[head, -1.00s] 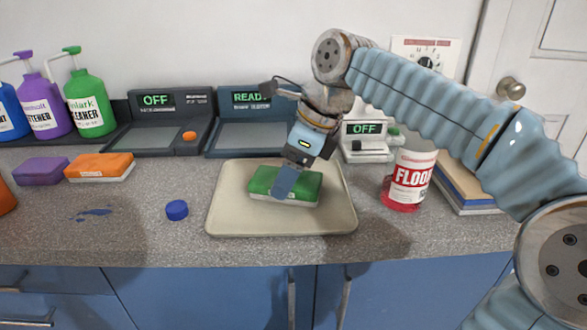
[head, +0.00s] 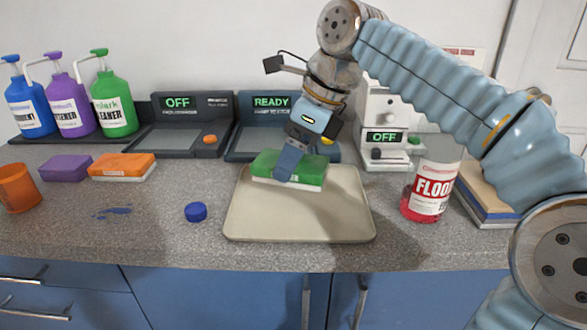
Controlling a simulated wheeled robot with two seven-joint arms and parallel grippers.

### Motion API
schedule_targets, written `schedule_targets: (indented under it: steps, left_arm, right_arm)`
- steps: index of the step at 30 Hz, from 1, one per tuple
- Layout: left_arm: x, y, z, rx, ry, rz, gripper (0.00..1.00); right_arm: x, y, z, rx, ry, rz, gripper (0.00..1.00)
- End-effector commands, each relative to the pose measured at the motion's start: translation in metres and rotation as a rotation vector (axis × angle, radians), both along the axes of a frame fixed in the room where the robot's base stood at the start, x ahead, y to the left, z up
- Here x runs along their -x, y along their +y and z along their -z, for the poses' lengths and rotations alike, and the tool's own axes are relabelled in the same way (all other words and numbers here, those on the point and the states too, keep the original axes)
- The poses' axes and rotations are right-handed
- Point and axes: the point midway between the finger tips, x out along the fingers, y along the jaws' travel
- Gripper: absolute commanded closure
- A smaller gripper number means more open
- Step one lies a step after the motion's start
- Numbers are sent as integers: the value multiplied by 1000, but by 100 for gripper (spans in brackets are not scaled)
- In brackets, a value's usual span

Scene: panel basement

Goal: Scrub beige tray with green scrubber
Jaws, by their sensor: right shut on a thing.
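The beige tray (head: 325,228) lies flat on the grey counter, in the middle of the head view. The green scrubber (head: 308,171), green on top with a pale underside, is over the back left part of the tray. My right gripper (head: 285,176) is shut on the scrubber from above and hides part of its front side. I cannot tell whether the scrubber touches the tray. My left gripper is not in view.
A purple sponge (head: 66,168), an orange sponge (head: 122,167), an orange cup (head: 17,187) and a blue cap (head: 196,212) stand left of the tray. A blue spill (head: 116,210) lies there. A red-labelled jar (head: 430,185) and stacked books (head: 483,194) stand right.

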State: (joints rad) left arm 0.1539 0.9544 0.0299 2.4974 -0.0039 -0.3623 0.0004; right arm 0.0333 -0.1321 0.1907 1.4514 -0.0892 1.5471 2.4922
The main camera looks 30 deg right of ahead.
Motion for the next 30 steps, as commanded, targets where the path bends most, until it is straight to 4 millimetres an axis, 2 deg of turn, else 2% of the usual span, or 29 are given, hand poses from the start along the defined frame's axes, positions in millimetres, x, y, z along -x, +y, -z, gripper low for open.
schedule_targets:
  steps: [6,15,24,30]
  left_arm:
    - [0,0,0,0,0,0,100]
    - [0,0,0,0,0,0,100]
    - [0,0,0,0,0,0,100]
    - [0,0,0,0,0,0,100]
  right_arm:
    - [0,0,-14,0,-1,-1,53]
    - [0,0,-16,0,-2,-1,53]
    - [0,0,-41,-1,-2,-1,53]
    - [0,0,-44,0,-1,-1,53]
